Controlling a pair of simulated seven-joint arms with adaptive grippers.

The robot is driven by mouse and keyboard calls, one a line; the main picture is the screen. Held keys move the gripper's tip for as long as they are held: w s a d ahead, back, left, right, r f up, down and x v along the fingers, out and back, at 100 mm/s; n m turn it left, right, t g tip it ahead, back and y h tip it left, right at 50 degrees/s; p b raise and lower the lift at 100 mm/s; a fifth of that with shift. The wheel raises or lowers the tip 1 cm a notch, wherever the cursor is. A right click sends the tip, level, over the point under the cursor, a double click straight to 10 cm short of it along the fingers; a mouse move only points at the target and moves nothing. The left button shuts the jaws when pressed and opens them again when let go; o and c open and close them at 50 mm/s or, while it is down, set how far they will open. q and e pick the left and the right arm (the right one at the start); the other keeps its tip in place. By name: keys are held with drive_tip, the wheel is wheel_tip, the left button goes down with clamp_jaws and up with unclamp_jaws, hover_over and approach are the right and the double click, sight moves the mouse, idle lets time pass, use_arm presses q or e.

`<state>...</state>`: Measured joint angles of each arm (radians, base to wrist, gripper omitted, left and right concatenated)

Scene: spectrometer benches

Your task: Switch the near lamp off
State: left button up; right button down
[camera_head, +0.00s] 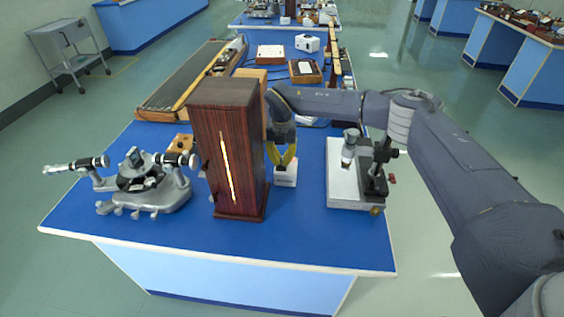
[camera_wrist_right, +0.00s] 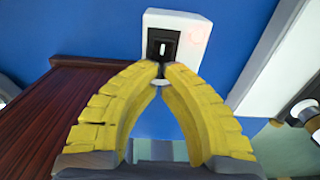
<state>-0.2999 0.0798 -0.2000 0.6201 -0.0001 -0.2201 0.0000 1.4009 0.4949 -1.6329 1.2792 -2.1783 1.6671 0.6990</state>
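The near lamp (camera_head: 230,150) is a tall dark-red wooden housing standing upright at the bench's near edge. Its vertical slit (camera_head: 227,168) glows bright. A small white switch box (camera_head: 286,178) sits on the blue bench just right of the lamp. In the right wrist view the box (camera_wrist_right: 194,45) carries a black switch (camera_wrist_right: 163,44) with a pale mark. My right gripper (camera_head: 285,164) points down over this box. Its yellow fingertips (camera_wrist_right: 163,72) meet at the near side of the switch with nothing visible between them. I cannot tell whether they touch it. My left gripper is out of view.
A grey spectrometer (camera_head: 145,185) stands left of the lamp. A microscope-like instrument on a white base (camera_head: 345,190) stands right of my gripper. A long slatted wooden tray (camera_head: 185,80) and small boxes lie behind. The bench front right of the lamp is clear.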

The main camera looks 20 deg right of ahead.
drive_tip(key=shift+r, duration=2.65)
